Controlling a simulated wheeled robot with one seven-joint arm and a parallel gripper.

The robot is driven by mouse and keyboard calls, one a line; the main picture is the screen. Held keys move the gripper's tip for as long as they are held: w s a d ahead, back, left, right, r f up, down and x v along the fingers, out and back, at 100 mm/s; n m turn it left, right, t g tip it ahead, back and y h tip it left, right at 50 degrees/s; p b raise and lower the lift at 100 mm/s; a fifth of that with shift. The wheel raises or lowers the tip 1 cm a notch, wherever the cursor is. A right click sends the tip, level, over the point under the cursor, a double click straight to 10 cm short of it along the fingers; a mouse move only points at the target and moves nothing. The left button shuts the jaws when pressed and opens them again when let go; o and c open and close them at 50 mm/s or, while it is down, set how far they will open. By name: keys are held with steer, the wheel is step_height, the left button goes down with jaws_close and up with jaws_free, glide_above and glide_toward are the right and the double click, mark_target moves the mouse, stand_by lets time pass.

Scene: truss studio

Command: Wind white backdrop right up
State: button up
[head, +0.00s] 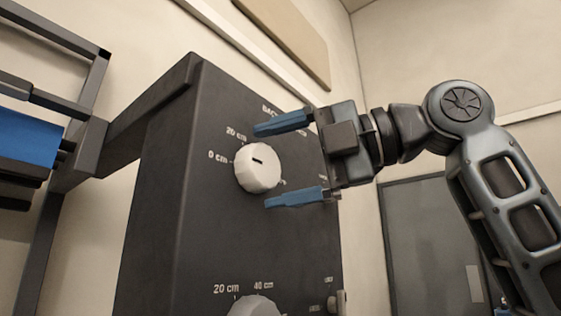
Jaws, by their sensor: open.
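A white round knob (258,168) with a short dark mark sits on the front of a dark control box (170,210). Labels "0 cm" and "20 cm" show beside it, and its heading is partly hidden by my gripper. A second white knob (254,306) is cut off by the bottom edge, with "20 cm" and "40 cm" labels above it. My gripper (289,160) is open, its blue fingers above and below the right side of the upper knob. I cannot tell whether they touch it. No white backdrop can be made out.
A grey metal frame (90,90) with a blue roll (28,140) stands at the left. A small switch or lever (337,301) is low on the box's right side. A grey door (430,240) is in the wall behind my arm.

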steer(key=v, duration=0.7)
steer(key=shift+d, duration=0.35)
steer(key=shift+s, duration=0.15)
steer(key=shift+f, duration=0.1)
